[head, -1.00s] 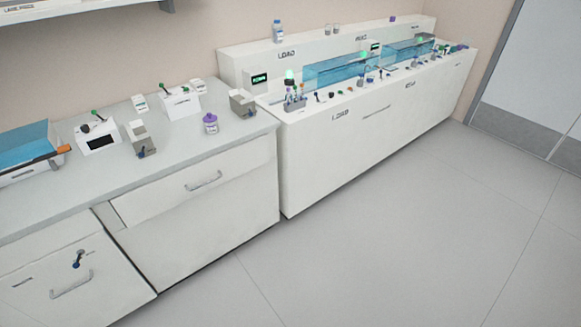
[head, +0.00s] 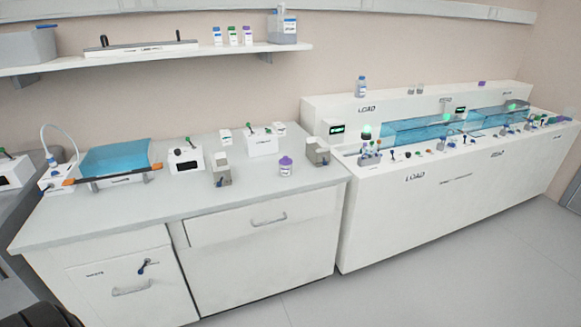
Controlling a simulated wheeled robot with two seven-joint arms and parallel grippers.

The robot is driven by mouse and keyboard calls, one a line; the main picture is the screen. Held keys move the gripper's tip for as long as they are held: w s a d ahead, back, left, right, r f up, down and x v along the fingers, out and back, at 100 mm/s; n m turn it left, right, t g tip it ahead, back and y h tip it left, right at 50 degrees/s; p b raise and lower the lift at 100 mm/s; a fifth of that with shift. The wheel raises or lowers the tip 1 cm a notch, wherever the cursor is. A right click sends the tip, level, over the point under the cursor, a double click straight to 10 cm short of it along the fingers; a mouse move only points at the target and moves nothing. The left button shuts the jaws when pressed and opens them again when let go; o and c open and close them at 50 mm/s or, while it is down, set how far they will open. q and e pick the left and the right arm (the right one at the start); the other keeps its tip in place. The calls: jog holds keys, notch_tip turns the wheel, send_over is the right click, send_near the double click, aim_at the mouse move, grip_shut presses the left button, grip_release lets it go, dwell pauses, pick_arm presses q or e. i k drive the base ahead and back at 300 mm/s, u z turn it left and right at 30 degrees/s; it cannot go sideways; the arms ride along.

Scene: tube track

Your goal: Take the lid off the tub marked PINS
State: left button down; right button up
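I cannot read the word PINS on anything in view. A small white tub with a purple lid (head: 286,167) stands upright on the right part of the grey bench (head: 110,215). Its lid is on, and its label is too small to read. Three small bottles with coloured caps (head: 233,36) stand on the wall shelf, their labels also unreadable. Neither of my grippers is in view.
A blue-covered tray (head: 115,158) sits at the bench's left. White and grey devices (head: 186,160) stand along the bench. A long white LOAD unit (head: 400,215) with blue windows adjoins on the right. The floor (head: 400,290) in front is clear.

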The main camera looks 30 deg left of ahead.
aim_at(286, 172)
jog(key=u, duration=0.65)
jog(key=i, duration=0.85)
jog(key=u, duration=0.4)
